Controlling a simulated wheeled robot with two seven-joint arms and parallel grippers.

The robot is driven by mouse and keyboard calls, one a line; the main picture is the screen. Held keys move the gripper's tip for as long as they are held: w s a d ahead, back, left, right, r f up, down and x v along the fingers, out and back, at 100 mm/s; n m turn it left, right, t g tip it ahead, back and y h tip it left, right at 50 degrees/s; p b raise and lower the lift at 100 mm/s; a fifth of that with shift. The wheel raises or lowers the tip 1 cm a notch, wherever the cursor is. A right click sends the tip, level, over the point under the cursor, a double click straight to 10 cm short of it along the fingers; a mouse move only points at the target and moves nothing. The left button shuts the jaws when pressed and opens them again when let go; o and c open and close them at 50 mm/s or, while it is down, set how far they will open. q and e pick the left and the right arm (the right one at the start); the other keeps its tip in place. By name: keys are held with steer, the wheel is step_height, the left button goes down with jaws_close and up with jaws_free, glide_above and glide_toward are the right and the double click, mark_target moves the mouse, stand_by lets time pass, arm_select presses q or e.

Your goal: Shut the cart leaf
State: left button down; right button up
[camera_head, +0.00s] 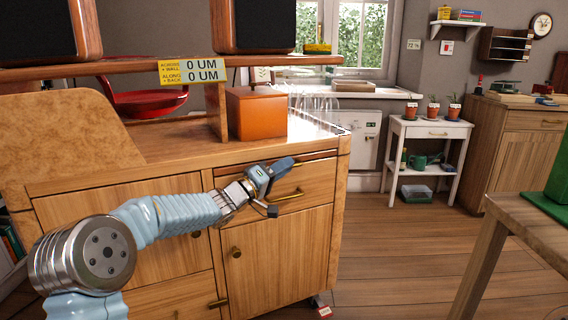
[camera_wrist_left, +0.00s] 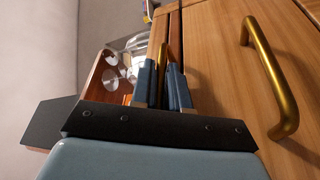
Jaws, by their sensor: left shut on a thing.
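The cart leaf (camera_head: 312,157) is a thin wooden board in a slot under the top of the wooden cart (camera_head: 290,250), just above the drawer. In the left wrist view its edge (camera_wrist_left: 175,42) runs as a narrow strip beside the drawer front. My left gripper (camera_head: 277,170) reaches across the cart's front to this strip. In the wrist view its two blue fingers (camera_wrist_left: 165,88) are shut around a thin brass-coloured piece at the leaf's edge. The fingers hide most of that piece. How far the leaf sticks out is hard to tell. My right gripper is not in view.
A brass drawer handle (camera_head: 286,196) sits just below the gripper, and shows large in the wrist view (camera_wrist_left: 267,75). An orange box (camera_head: 256,113) and clear glasses (camera_head: 315,105) stand on the cart top. Open floor (camera_head: 395,250) lies to the right.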

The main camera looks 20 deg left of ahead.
arm_select(q)
steer(key=c, duration=1.2)
jaws_free()
steer(key=shift+w+a, duration=0.1)
steer(key=shift+a, duration=0.15)
steer(key=shift+f, duration=0.1)
steer(key=p+v, duration=0.1)
steer(key=v, duration=1.2)
steer(key=shift+s, duration=0.3)
steer(key=shift+a, duration=0.1)
